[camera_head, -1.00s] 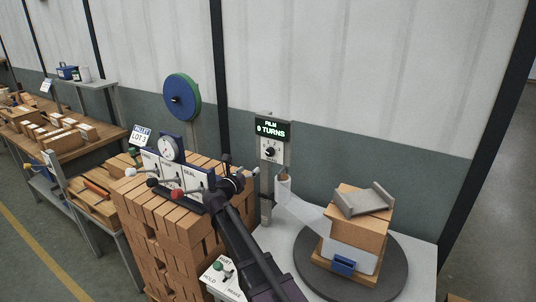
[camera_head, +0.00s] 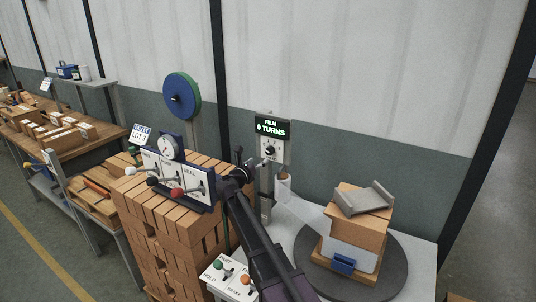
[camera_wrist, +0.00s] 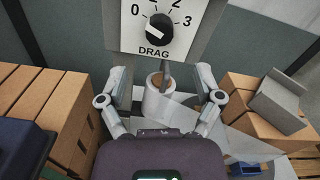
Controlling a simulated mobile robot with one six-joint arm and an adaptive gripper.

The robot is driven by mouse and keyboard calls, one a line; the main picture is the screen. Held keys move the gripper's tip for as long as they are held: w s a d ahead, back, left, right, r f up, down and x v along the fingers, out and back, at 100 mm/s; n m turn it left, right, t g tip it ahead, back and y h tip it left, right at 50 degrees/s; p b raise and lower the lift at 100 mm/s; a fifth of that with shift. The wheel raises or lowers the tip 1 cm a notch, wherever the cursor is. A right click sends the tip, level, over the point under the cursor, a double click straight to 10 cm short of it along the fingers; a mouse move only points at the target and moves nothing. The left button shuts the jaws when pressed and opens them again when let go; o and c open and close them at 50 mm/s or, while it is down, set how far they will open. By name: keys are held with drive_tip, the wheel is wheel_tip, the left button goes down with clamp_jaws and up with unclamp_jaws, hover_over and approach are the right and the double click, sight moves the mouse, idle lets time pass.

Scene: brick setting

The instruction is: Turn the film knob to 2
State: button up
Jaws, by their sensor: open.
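The film knob (camera_wrist: 159,30) is black with a white mark, on a white dial plate labelled DRAG with numbers 0 to 3. Its mark slants toward the upper left, on the side of the 0. In the head view, the knob (camera_head: 270,151) sits under a dark display (camera_head: 271,128) reading FILM 0 TURNS. My gripper (camera_wrist: 163,76) is open and empty. In the wrist view its fingers stand apart, below the knob and not touching it. In the head view my gripper (camera_head: 243,168) is left of the dial post, its fingers hard to make out.
A film roll (camera_wrist: 158,101) stands below the dial, between the fingers in the wrist view. A lever board (camera_head: 171,172) and stacked bricks (camera_head: 170,235) are at left. A turntable (camera_head: 385,276) with a wrapped load is at right.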

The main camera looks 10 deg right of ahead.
sight(268, 152)
drive_tip(key=x, duration=0.7)
drive_tip(key=shift+w+d, duration=0.15)
drive_tip(key=shift+w, duration=0.05)
drive_tip(key=c, duration=1.2)
